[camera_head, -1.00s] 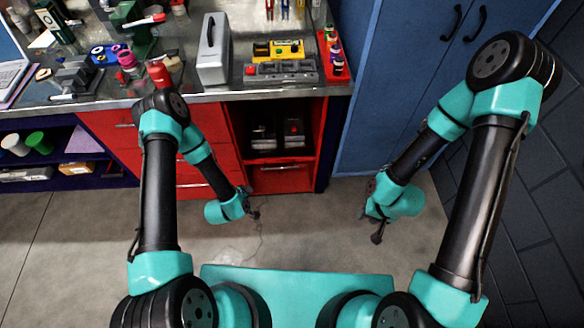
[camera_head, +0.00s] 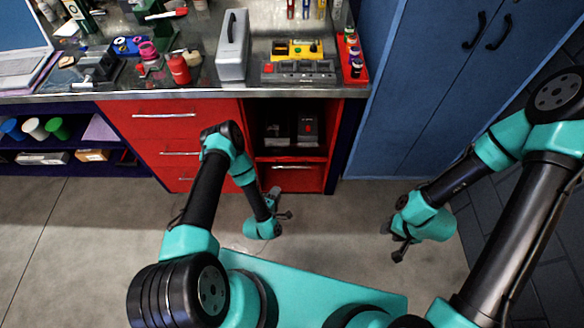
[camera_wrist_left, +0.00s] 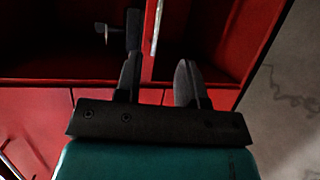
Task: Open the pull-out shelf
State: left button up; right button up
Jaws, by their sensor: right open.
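The pull-out shelf is in the open bay of the red cabinet; its red front (camera_head: 305,182) has a metal handle (camera_head: 292,167) and sits below two dark items. My left gripper (camera_head: 283,203) is low in front of this bay, close to the front. In the left wrist view its two dark fingers (camera_wrist_left: 158,80) are apart, with a red edge between them and a bright metal bar (camera_wrist_left: 155,27), likely the handle, just beyond the tips. The fingers do not appear to grip it. My right gripper (camera_head: 394,243) is open and empty over the floor, right of the cabinet.
Red drawers (camera_head: 165,140) are left of the bay, and a blue cabinet (camera_head: 430,90) stands to its right. The cluttered bench top (camera_head: 200,80) is above. The concrete floor (camera_head: 340,215) between my grippers is clear.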

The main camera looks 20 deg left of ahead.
aim_at(291, 167)
pick_arm(q)
jog(key=x, duration=1.7)
jog(key=shift+w, duration=0.1)
jog(key=shift+c, duration=0.3)
grip_shut()
